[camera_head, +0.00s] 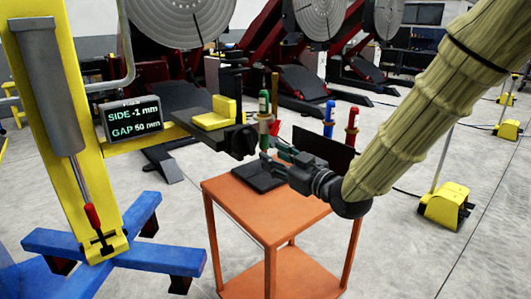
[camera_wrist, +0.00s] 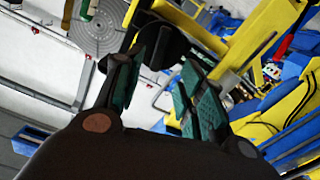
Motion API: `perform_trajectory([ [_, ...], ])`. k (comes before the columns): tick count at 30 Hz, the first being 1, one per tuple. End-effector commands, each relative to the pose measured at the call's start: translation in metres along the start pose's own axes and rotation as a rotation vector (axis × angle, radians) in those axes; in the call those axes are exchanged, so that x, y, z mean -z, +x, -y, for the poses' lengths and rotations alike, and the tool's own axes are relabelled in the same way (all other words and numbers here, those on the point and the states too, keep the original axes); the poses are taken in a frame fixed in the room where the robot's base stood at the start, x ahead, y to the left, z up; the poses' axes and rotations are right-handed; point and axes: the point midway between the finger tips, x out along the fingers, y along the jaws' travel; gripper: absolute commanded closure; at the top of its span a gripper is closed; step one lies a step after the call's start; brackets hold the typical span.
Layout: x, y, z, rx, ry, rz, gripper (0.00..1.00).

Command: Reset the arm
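My arm reaches in from the right under a ribbed tan sleeve (camera_head: 425,110). My gripper (camera_head: 272,150) is above an orange table (camera_head: 270,222), close to the black end of a horizontal arm that extends from the yellow stand. In the wrist view my gripper (camera_wrist: 160,72) shows two dark fingers with green pads, spread apart. I see nothing held between them. A dark round part and yellow pieces show beyond the fingertips. The head view does not show clearly whether the fingers touch the stand's arm.
A yellow stand (camera_head: 85,130) on blue feet (camera_head: 150,256) carries a display (camera_head: 132,118) reading "SIDE -1 mm, GAP 50 mm". A black pad (camera_head: 257,176) lies on the table. Green (camera_head: 264,103), blue (camera_head: 329,122) and red (camera_head: 351,127) upright items stand behind. Floor at front right is clear.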

Motion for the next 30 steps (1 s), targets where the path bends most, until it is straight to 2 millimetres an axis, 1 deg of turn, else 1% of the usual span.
perform_trajectory([
  [3,0.000,-0.011,-0.001,-0.001,0.001,0.000,0.61],
  [6,-0.001,-0.015,-0.001,-0.001,0.001,0.001,0.61],
  [16,-0.001,-0.017,0.000,-0.001,0.001,0.001,0.61],
  [19,-0.009,-0.017,0.001,-0.003,0.011,0.017,0.61],
  [20,-0.015,-0.017,0.001,-0.004,0.017,0.028,0.61],
  [23,-0.047,-0.020,0.005,-0.014,0.056,0.090,0.61],
  [26,-0.094,-0.027,0.012,-0.028,0.113,0.181,0.61],
  [27,-0.115,-0.031,0.016,-0.035,0.136,0.222,0.61],
  [29,-0.145,-0.038,0.022,-0.046,0.172,0.283,0.61],
  [30,-0.164,-0.044,0.026,-0.054,0.196,0.324,0.61],
])
